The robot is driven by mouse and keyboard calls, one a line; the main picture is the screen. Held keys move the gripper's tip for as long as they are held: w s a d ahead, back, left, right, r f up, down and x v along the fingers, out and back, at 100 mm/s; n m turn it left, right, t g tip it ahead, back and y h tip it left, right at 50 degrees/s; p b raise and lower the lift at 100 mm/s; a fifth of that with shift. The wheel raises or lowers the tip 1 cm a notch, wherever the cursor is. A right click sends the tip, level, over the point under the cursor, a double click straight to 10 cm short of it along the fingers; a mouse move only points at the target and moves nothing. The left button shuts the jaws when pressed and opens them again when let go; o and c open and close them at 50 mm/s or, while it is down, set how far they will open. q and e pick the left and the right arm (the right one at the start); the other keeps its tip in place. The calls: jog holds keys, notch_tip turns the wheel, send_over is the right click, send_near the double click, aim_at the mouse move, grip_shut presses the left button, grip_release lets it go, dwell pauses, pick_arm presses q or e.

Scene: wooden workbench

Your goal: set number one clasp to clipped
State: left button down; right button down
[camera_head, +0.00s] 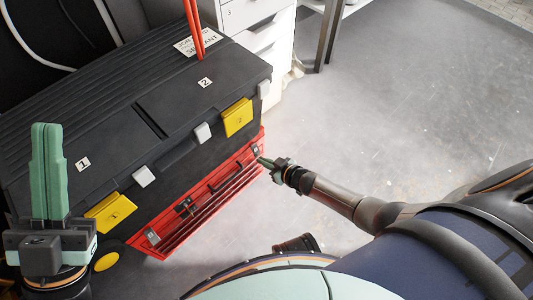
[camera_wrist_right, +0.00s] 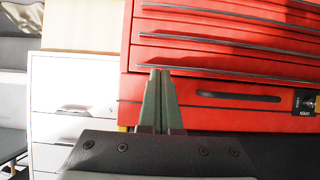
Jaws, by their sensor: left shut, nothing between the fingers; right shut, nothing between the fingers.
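A black toolbox lid carries a label "1" (camera_head: 83,164) on its left part and a label "2" (camera_head: 205,83) on its right part. Below label 1, the yellow number one clasp (camera_head: 110,212) sits at the front edge; I cannot tell whether it is clipped. A second yellow clasp (camera_head: 238,117) is below label 2. My left gripper (camera_head: 46,128) is shut and empty, pointing up, left of the number one clasp and apart from it. My right gripper (camera_head: 262,161) is shut and empty beside the red chest's right end; it also shows in the right wrist view (camera_wrist_right: 160,73).
The toolbox stands on a red drawer chest (camera_head: 160,235), also in the right wrist view (camera_wrist_right: 225,60). Grey latches (camera_head: 144,176) sit between the yellow clasps. A red-handled tool (camera_head: 195,30) rises behind the lid. A white drawer cabinet (camera_head: 265,30) stands behind.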

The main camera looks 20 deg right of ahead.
pick_arm(q)
jog(key=shift+f, duration=0.15)
pick_arm(e)
jog(key=shift+w+a+f, duration=0.1)
jog(key=shift+f, duration=0.05)
dwell(0.5)
